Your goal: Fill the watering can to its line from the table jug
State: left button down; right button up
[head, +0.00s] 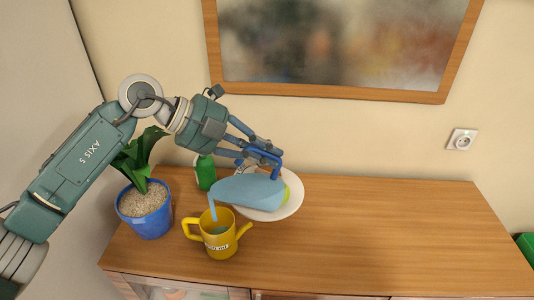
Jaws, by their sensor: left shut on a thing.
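The yellow watering can (221,240) stands upright on the wooden table, with some bluish water visible inside its mouth. The blue jug (246,191) is tilted above it, spout end to the left, and a stream of water (213,208) falls from it into the can. My left gripper (262,158) is shut on the jug's dark blue handle. A label shows on the can's front; I cannot make out a fill line. My right gripper is not in view.
A blue pot (146,212) with a leafy plant stands left of the can. A green bottle (205,173) stands behind it. A white plate (291,205) with something yellow-green lies under the jug. The table (400,225) is clear on the right.

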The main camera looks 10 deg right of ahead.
pick_arm(q)
jog(key=shift+a, duration=0.1)
jog(key=shift+a+r+h, duration=0.15)
jog(key=shift+h, duration=0.15)
dwell(1.7)
dwell(0.4)
